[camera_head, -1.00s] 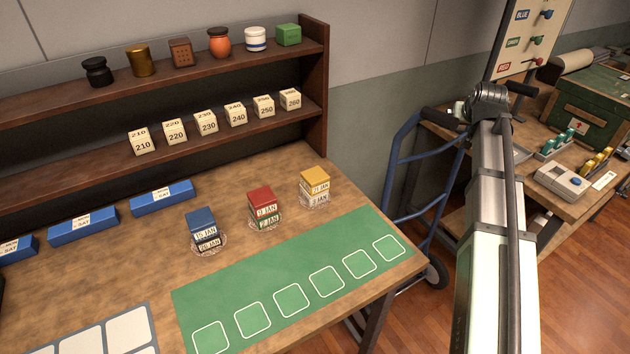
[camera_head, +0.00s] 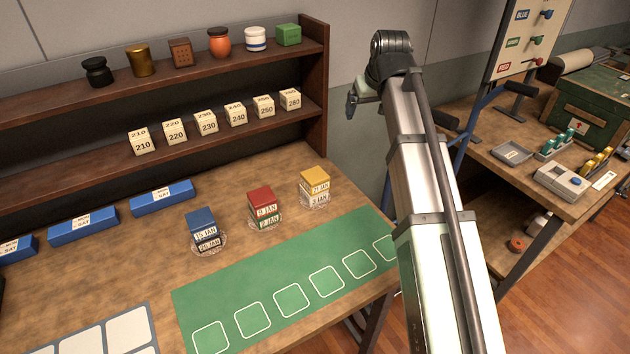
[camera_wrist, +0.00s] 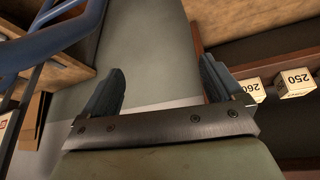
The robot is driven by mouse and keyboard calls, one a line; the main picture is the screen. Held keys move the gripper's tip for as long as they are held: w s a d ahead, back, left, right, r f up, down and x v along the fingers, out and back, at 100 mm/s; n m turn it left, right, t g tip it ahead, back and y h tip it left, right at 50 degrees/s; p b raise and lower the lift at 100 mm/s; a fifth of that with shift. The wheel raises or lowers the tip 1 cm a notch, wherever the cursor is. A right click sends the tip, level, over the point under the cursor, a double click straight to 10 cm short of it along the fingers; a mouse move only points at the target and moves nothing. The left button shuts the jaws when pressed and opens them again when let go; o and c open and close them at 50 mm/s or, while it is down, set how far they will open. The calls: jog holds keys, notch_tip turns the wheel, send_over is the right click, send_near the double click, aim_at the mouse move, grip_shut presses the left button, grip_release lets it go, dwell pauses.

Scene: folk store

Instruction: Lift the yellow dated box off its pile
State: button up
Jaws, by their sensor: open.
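The yellow dated box (camera_head: 315,177) sits on top of a white dated box (camera_head: 315,197) at the right end of the row of piles on the wooden table. Its label reads 21 JAN. My gripper (camera_wrist: 162,90) is open and empty in the wrist view, its two dark fingers spread apart. In the head view a bit of its end (camera_head: 358,97) shows beyond my arm, up and to the right of the yellow box and well apart from it. The yellow box is not in the wrist view.
A red-topped pile (camera_head: 262,203) and a blue-topped pile (camera_head: 202,224) stand left of the yellow one. A green mat (camera_head: 295,290) lies in front. A shelf (camera_head: 325,90) with jars and numbered blocks (camera_head: 290,99) stands behind. A blue trolley frame (camera_wrist: 50,40) is near my gripper.

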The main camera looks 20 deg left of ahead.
aim_at(315, 175)
jog(key=s+a+f+n+g, duration=0.3)
jog(key=s+a+g, duration=0.1)
jog(key=s+a, duration=0.7)
jog(key=shift+n+h, duration=0.3)
jog(key=shift+w+a+f, duration=0.1)
jog(key=shift+w+f, duration=0.05)
jog(key=shift+f, duration=2.15)
jog(key=shift+w+f, duration=0.1)
jog(key=shift+f, duration=2.25)
jog(key=shift+w+a+f, duration=0.1)
jog(key=shift+w+f, duration=0.05)
jog(key=shift+f, duration=2.15)
jog(key=c, duration=1.1)
